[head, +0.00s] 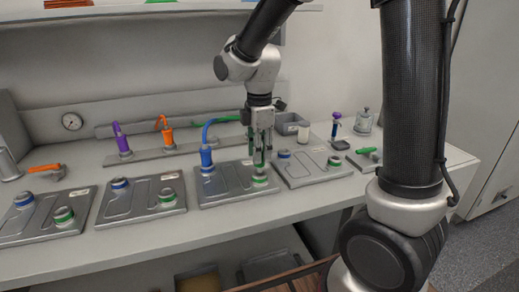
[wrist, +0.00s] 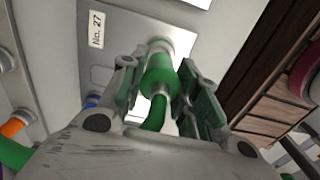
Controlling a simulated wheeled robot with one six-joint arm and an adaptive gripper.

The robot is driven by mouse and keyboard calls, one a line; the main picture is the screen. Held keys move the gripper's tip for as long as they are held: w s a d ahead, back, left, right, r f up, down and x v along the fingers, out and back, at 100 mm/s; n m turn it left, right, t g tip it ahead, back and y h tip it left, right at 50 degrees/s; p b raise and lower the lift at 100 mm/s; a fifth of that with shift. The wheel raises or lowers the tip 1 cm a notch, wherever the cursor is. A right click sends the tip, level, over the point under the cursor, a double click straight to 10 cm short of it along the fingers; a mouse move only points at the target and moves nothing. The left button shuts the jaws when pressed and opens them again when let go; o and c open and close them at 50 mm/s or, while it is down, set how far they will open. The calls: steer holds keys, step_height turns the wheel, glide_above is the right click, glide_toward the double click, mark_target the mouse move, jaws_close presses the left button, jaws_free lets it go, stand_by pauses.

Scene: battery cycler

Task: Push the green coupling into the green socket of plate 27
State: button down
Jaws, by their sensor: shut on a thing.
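My gripper (head: 261,150) is shut on the green coupling (wrist: 160,75), which has a green hose trailing behind it. In the head view the gripper points straight down over the green socket (head: 260,180) at the right front of a grey plate (head: 226,188). In the wrist view the plate carries the label No. 27 (wrist: 97,28). A pale ring (wrist: 160,45) shows at the coupling's front end, against the plate. I cannot tell whether the coupling is seated in the socket or just above it. The fingers hide much of the coupling in the head view.
A blue coupling (head: 206,156) with a blue hose stands upright on the same plate. Similar plates lie on both sides, including one at the right (head: 312,168). Purple (head: 122,142) and orange (head: 166,134) couplings stand behind. A grey bin (head: 289,124) is at the back right.

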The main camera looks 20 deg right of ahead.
steer(key=shift+f, duration=0.15)
steer(key=shift+f, duration=0.4)
steer(key=shift+f, duration=0.2)
stand_by(0.4)
steer(key=shift+f, duration=0.25)
steer(key=shift+f, duration=0.5)
stand_by(0.4)
steer(key=c, duration=0.6)
jaws_free()
steer(key=shift+r, duration=0.1)
